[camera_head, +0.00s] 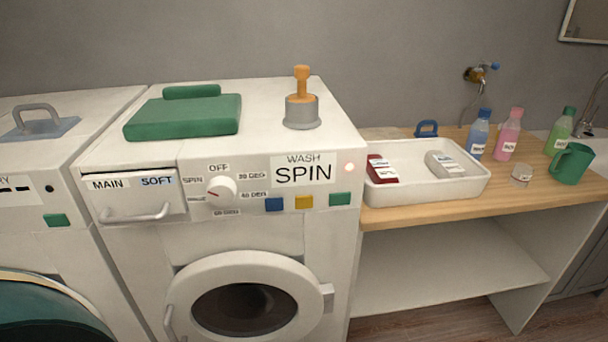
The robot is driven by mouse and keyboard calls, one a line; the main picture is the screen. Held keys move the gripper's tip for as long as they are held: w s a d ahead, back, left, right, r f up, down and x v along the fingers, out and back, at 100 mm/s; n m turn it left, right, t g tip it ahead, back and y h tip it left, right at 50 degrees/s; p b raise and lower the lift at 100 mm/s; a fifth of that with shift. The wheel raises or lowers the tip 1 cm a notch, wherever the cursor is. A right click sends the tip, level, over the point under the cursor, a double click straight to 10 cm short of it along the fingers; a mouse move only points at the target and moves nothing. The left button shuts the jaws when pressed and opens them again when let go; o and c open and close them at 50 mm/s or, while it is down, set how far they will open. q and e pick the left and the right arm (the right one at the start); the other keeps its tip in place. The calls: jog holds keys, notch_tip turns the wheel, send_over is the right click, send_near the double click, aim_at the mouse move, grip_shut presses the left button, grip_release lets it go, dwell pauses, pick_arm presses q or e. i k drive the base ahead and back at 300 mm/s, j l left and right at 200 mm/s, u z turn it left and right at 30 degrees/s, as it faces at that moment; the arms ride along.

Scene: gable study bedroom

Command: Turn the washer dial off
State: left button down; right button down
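The washer (260,238) stands in the middle of the head view. Its round white dial (221,190) sits on the front panel, with labels around it: OFF above, SPIN at the upper left, 30 DEG, 40 DEG and 60 DEG at the right and below. A red pointer mark on the dial faces left, below the SPIN label and away from OFF. The display (304,171) reads WASH SPIN, and a small pinkish-red light (349,168) shows to its right. Neither of my grippers is in view.
A detergent drawer (137,198) with a handle is left of the dial. Blue, yellow and green buttons are to its right. A green folded cloth (183,116) and an orange-handled grey object (302,105) sit on top. A white tray (432,193) is on the right counter.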

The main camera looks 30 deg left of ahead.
aim_at(222, 191)
jog(key=u, duration=1.35)
